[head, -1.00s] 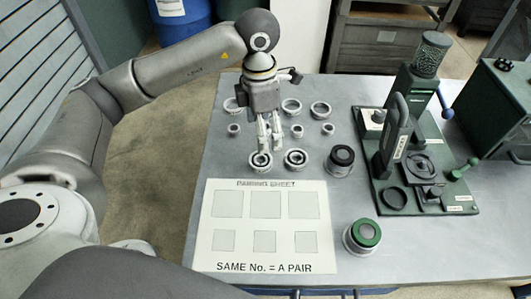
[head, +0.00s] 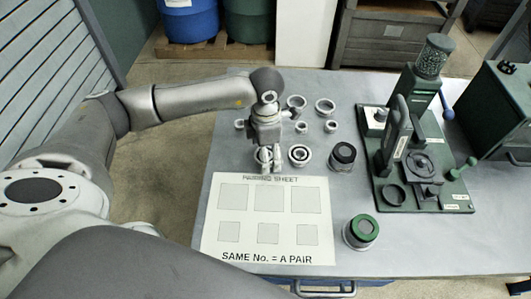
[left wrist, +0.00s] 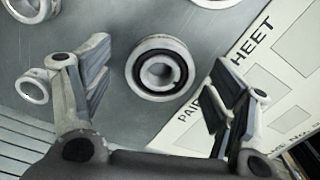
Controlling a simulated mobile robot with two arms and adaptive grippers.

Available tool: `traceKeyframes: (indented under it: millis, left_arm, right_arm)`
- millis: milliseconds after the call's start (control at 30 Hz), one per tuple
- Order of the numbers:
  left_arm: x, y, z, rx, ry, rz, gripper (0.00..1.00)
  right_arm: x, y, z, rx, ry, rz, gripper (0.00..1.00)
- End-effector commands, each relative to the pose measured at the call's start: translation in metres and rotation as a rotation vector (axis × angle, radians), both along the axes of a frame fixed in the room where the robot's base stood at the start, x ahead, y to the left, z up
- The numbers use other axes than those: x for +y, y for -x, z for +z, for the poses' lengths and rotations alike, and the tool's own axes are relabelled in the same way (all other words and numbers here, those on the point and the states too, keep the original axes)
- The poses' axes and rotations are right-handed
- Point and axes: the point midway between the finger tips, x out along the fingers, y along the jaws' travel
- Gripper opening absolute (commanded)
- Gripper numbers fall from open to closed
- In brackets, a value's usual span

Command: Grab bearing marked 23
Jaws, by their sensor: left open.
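My left gripper (head: 270,160) is open and points down over a silvery bearing (head: 261,155) at the near left of the group of rings. In the left wrist view that bearing (left wrist: 160,68) lies flat on the table between the spread fingers, not gripped. A second bearing (head: 299,154) lies just to its right in the head view. No number can be read on either, so I cannot tell which is marked 23. My right gripper is not in view.
Several loose rings (head: 325,106) lie behind the bearings. The white pairing sheet (head: 266,210) lies in front. Two round pots, black-topped (head: 343,155) and green-topped (head: 361,231), stand right of them. A green press station (head: 420,170) stands farther right.

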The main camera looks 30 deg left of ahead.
Motion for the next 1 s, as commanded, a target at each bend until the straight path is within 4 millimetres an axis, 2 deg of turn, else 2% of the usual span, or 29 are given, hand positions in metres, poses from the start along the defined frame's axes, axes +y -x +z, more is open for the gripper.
traceKeyframes:
  millis: [167,600,1000]
  left_arm:
    - [-0.0004,-0.0002,-0.0005,-0.001,0.001,0.000,0.80]
    - [-0.0005,-0.0003,0.0001,-0.001,0.001,0.000,0.25]
    - [-0.0008,-0.0014,0.0074,-0.004,0.003,0.000,0.23]
  right_arm:
    - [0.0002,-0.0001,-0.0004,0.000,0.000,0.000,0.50]
    - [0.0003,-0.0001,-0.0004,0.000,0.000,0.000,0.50]
    - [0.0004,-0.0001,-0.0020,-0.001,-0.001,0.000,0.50]
